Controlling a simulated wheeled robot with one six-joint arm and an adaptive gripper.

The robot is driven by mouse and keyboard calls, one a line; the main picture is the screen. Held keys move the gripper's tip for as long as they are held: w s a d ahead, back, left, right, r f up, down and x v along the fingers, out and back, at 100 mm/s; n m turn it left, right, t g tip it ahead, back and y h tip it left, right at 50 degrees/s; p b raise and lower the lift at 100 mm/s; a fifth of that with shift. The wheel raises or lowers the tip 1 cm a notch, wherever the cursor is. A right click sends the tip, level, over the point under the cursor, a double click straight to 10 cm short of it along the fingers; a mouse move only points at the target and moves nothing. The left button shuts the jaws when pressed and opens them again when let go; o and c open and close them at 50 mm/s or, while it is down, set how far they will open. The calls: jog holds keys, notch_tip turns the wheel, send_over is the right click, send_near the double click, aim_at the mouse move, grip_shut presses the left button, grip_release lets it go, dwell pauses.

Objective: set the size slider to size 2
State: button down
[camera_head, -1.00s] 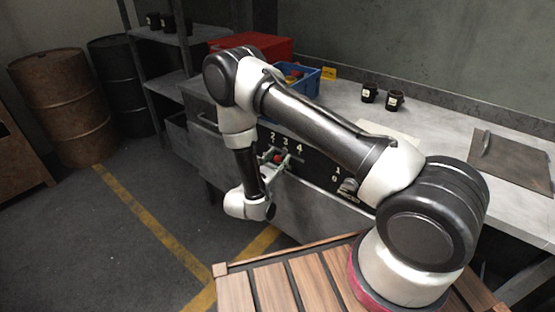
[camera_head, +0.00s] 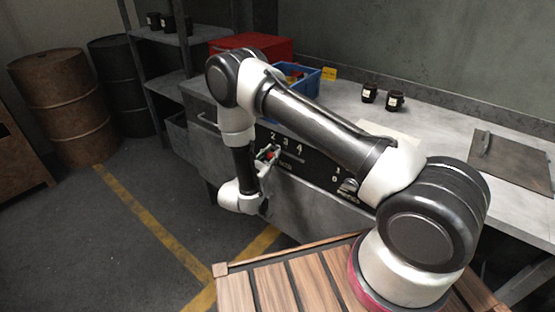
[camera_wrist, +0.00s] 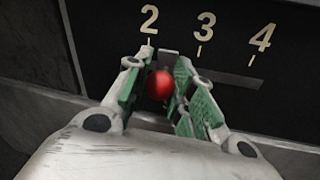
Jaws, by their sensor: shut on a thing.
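The size slider has a red ball knob (camera_wrist: 160,84), seen in the wrist view between the green-padded fingers of my gripper (camera_wrist: 163,98). My gripper is shut on the knob. The slider's metal stem plate (camera_wrist: 168,56) shows just behind the knob, a little right of the mark under the numeral 2 (camera_wrist: 149,18) and left of the numeral 3 (camera_wrist: 206,25). The slot (camera_wrist: 235,77) runs on to the right, below the numeral 4 (camera_wrist: 262,38). In the head view my gripper (camera_head: 267,155) is at the panel and partly hides the knob.
The black panel (camera_head: 315,170) on the bench front also bears a rotary knob (camera_head: 348,185) with marks 1 and 0. The floor left of my arm is clear.

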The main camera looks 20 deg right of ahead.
jog(key=shift+w+a+r, duration=0.1)
jog(key=shift+w+a, duration=0.8)
jog(key=shift+w, duration=0.3)
jog(key=c, duration=1.2)
grip_release()
jog(key=v, duration=1.2)
